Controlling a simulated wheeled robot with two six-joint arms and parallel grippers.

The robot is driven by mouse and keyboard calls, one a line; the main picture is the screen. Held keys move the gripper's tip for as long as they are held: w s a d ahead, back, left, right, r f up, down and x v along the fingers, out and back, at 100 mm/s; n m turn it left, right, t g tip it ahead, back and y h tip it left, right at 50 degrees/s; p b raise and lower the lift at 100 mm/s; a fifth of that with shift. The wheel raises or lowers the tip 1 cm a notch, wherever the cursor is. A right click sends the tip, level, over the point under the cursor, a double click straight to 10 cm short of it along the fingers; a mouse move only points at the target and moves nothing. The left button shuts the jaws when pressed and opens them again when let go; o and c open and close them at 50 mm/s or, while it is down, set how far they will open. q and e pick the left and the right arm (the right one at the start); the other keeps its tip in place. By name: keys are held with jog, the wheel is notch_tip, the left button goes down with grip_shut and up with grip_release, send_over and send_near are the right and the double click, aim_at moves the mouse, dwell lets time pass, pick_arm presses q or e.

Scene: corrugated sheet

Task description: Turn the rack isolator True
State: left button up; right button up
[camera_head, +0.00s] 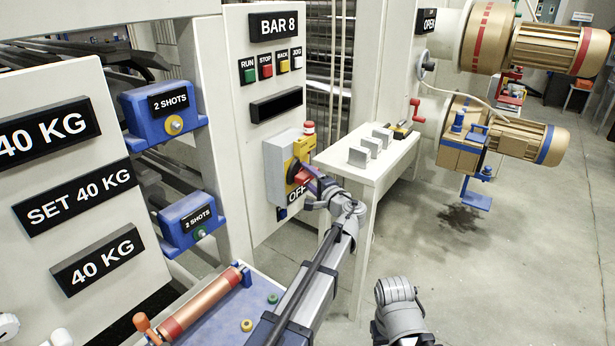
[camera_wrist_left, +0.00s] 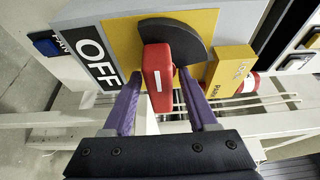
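The rack isolator (camera_head: 288,167) is a grey box with a yellow plate, a black dial and a red handle, on the front of the white BAR 8 panel. An OFF label (camera_head: 296,196) is below the handle. In the left wrist view the red handle (camera_wrist_left: 157,78) lies between the purple fingers of my left gripper (camera_wrist_left: 158,85), with the OFF label (camera_wrist_left: 97,55) to its left. Slim gaps seem to show beside the handle, so I cannot tell whether the fingers press on it. My left gripper (camera_head: 312,180) partly hides the handle in the head view. My right gripper is not visible.
A white side table (camera_head: 368,162) with several small grey blocks stands right of the isolator. A yellow tag (camera_wrist_left: 230,68) sits beside the dial. The blue bench (camera_head: 240,310) with a copper roller is below left. Open floor (camera_head: 480,270) lies to the right.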

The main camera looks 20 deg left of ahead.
pick_arm(q)
grip_shut()
dwell(0.5)
jog(key=m+g+p, duration=0.1)
jog(key=m+p, duration=0.2)
jog(key=shift+r+h, duration=0.2)
jog(key=shift+h, duration=0.2)
jog(key=m+g+p, duration=0.2)
jog(key=m+p, duration=0.1)
jog(key=m, duration=0.1)
jog(key=shift+d+f+h, duration=0.1)
jog(key=shift+h, duration=0.2)
jog(key=m+g+p, duration=0.1)
jog(key=m+g, duration=0.1)
jog(key=m, duration=0.1)
jog(key=shift+f+p, duration=0.1)
jog(key=shift+p, duration=0.3)
jog(key=shift+f+m+g+p, duration=0.1)
jog(key=shift+m+g+p, duration=0.2)
jog(key=shift+m+g, duration=1.05)
jog(key=shift+s+m, duration=0.1)
jog(key=shift+m, duration=0.25)
jog(key=shift+o, duration=0.6)
grip_release()
